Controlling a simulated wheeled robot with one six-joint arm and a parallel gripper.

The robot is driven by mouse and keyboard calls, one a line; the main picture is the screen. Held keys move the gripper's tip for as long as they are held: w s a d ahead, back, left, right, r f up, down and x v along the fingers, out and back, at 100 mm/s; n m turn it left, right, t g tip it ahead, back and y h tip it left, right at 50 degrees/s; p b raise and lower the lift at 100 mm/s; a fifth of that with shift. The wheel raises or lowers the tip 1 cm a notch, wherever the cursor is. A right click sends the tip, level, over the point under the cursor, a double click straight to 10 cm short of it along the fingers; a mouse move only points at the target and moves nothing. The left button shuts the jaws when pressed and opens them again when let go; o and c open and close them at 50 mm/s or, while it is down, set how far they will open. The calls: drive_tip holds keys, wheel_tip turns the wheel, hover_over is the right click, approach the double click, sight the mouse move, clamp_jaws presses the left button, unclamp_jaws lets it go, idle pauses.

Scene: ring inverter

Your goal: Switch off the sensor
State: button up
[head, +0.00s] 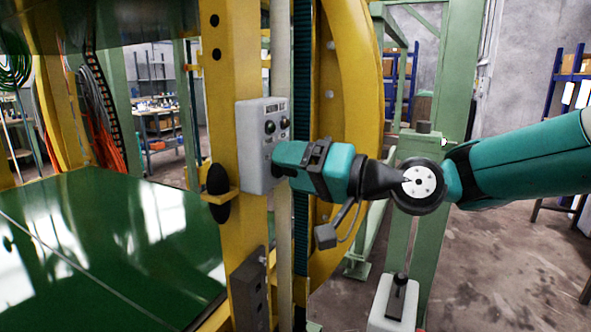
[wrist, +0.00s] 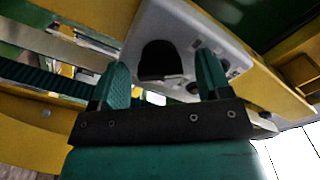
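A light grey control box (head: 263,140) with dark round knobs and a label is fixed to the yellow upright. No part in view is legibly marked as the sensor. My gripper (head: 277,165) is at the lower right side of this box in the head view, its fingertips mostly hidden there. In the wrist view the gripper (wrist: 162,62) is open, its two green fingers well apart. The grey box (wrist: 180,25) lies just beyond them. A black rounded part (wrist: 157,58) on the box shows between the fingers. I cannot tell whether either finger touches it.
The yellow upright (head: 235,60) and curved yellow ring (head: 360,100) stand close around my gripper. A green shiny platform (head: 110,240) lies left. A grey box with a black lever (head: 396,295) is at the lower right. Open concrete floor (head: 500,270) lies to the right.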

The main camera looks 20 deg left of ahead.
idle(0.4)
drive_tip(key=s+d+b, duration=0.1)
drive_tip(key=d+b, duration=0.3)
drive_tip(key=d, duration=1.3)
drive_tip(key=shift+s+d, duration=0.2)
drive_tip(key=s+d+f+h+p, duration=0.2)
drive_tip(key=s+d+h+p, duration=0.2)
drive_tip(key=s+d+h, duration=0.3)
drive_tip(key=s+d+f+g+h+p, duration=0.1)
drive_tip(key=s+d+f+h+p, duration=0.2)
drive_tip(key=s+d+h+p, duration=0.2)
drive_tip(key=s+d+h, duration=0.1)
drive_tip(key=s+d, duration=0.2)
drive_tip(key=s, duration=0.4)
drive_tip(key=shift+d+f+g+h, duration=0.15)
drive_tip(key=shift+f+g+h, duration=0.15)
drive_tip(key=shift+f+h, duration=0.1)
drive_tip(key=shift+s, duration=0.1)
